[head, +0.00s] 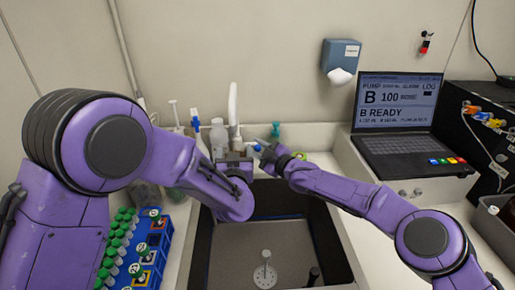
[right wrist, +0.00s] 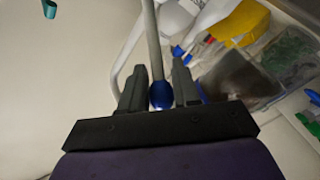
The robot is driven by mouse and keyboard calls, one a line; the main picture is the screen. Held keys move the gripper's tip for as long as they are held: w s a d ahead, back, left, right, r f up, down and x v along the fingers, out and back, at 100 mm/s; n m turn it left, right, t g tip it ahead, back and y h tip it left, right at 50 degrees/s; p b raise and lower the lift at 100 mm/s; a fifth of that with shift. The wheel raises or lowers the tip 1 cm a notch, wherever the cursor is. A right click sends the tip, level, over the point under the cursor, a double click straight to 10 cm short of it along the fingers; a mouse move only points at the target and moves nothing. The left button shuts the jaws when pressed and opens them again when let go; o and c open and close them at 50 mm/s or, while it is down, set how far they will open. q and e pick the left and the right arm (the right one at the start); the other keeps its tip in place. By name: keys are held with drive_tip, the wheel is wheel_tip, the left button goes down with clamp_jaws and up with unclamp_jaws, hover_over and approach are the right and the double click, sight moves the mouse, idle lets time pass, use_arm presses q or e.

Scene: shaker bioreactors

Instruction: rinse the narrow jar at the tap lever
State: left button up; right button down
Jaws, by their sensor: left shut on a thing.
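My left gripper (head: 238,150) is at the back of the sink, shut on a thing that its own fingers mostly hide. I cannot make out the narrow jar clearly. The white tap (head: 233,103) rises just behind that gripper. My right gripper (head: 268,152) is beside it on the right, at the back edge of the sink. In the right wrist view its two fingers (right wrist: 160,75) stand apart, one on each side of the blue lever knob (right wrist: 162,95) on a grey rod. I cannot tell whether they touch it.
The dark sink (head: 235,238) lies below both grippers, with a drain piece (head: 265,272) in it. Several bottles (head: 218,135) stand behind at the left. A blue rack (head: 158,250) of green-capped tubes is left of the sink. A laptop (head: 395,115) stands on the right ledge.

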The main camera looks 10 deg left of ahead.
drive_tip(key=shift+s+a+f, duration=0.1)
drive_tip(key=shift+s+f, duration=0.15)
drive_tip(key=shift+f, duration=0.05)
drive_tip(key=shift+s+d+f+n+t+y, duration=0.2)
drive_tip(key=shift+f+n+y, duration=0.1)
drive_tip(key=shift+f, duration=0.1)
drive_tip(key=shift+s+d+f+n+t+y, duration=0.1)
drive_tip(key=shift+f+n+t+y, duration=0.1)
drive_tip(key=shift+f+n, duration=0.15)
drive_tip(key=c, duration=1.2)
unclamp_jaws()
drive_tip(key=shift+o, duration=0.2)
drive_tip(key=shift+d, duration=0.1)
drive_tip(key=v, duration=1.2)
drive_tip(key=shift+f, duration=0.1)
